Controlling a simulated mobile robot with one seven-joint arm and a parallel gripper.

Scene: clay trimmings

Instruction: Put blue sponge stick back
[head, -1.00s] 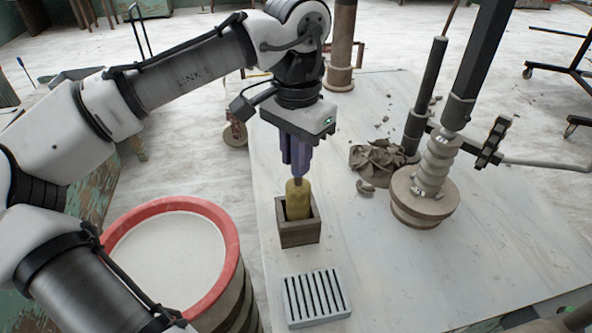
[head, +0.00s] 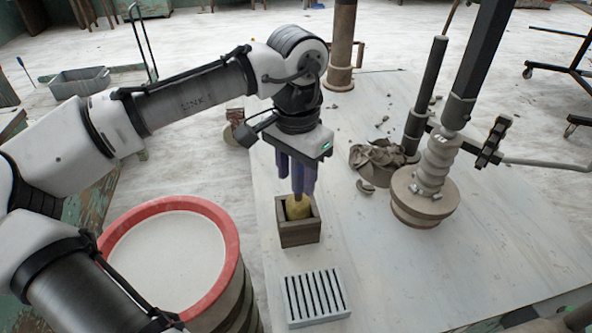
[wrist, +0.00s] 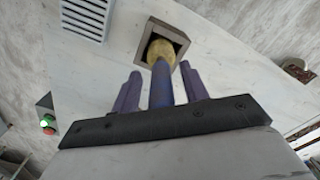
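The blue sponge stick (wrist: 160,86) has a blue handle and a yellow sponge head (head: 298,207). It stands head down in a small square grey-brown box (head: 299,233), with the sponge partly below the rim. The box opening also shows in the wrist view (wrist: 178,36). My gripper (head: 297,184) is above the box, pointing down, with its purple fingers on either side of the handle. In the wrist view my gripper (wrist: 159,88) is open, with gaps between the fingers and the handle. The sponge's lower end is hidden inside the box.
A grey slotted tray (head: 316,297) lies in front of the box. A red-rimmed drum (head: 228,232) stands to the left. A crumpled clay heap (head: 378,157) and a round stand (head: 424,200) with grey posts are to the right. The table front right is clear.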

